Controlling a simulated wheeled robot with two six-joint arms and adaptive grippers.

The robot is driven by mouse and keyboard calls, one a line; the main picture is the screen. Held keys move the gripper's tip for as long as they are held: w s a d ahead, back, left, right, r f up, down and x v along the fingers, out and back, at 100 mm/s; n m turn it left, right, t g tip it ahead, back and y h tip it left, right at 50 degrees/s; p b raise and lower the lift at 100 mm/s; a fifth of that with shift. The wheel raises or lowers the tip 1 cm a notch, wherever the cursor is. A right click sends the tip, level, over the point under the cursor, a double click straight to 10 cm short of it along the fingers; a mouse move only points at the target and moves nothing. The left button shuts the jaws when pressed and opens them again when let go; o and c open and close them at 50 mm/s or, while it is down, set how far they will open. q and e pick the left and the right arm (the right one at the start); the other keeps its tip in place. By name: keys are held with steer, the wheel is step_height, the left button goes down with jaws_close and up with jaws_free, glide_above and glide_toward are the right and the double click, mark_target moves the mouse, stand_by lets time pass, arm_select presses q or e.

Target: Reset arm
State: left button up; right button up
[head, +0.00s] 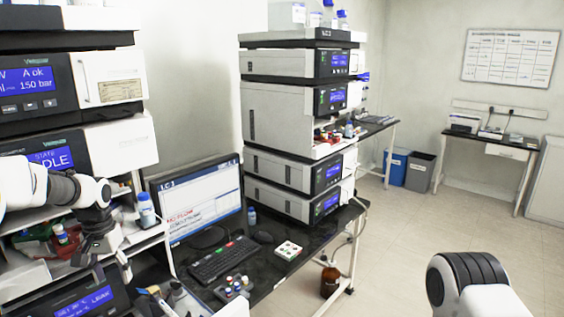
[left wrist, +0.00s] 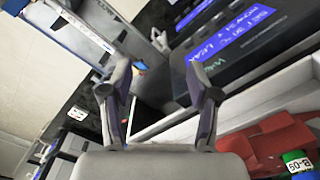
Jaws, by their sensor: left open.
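My left gripper (head: 112,268) is in front of the left instrument stack in the head view, low beside the shelf edge. Its fingers are spread and empty in the left wrist view (left wrist: 158,82). A red holder with a green-capped vial (left wrist: 297,163) is at the lower right of that view, beside the gripper and apart from its fingers. My right arm (head: 472,283) shows at the lower right of the head view, but its gripper is out of frame.
The left instrument stack (head: 120,80) stands close to my left arm. Open floor (head: 410,225) lies to the right.

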arm_select(q)
steer(key=s+d+f+g+b, duration=0.2)
steer(key=s+d+f, duration=0.1)
steer(key=s+f, duration=0.55)
steer(key=s+d+f+m+g+b, duration=0.1)
steer(key=s+d+f+g+b, duration=0.3)
steer(key=f, duration=0.8)
steer(key=s+d+f+p, duration=0.1)
steer(key=s+d+f, duration=0.1)
steer(key=s+f, duration=0.65)
steer(key=s+d+f+t+b, duration=0.1)
steer(key=s+d+f, duration=0.15)
steer(key=s, duration=0.45)
steer(key=s+d+f+b, duration=0.1)
steer(key=s+d+f, duration=0.1)
steer(key=s+f, duration=0.35)
steer(key=s+d+f+t+b, duration=0.1)
steer(key=s+d+f, duration=0.1)
steer(key=s, duration=0.6)
steer(key=w+t, duration=0.2)
steer(key=w, duration=0.1)
steer(key=w+r+t, duration=0.1)
steer(key=t, duration=0.1)
steer(key=shift+w+a+n+p, duration=0.15)
steer(key=shift+a+n+p, duration=0.2)
steer(key=shift+a+n, duration=0.05)
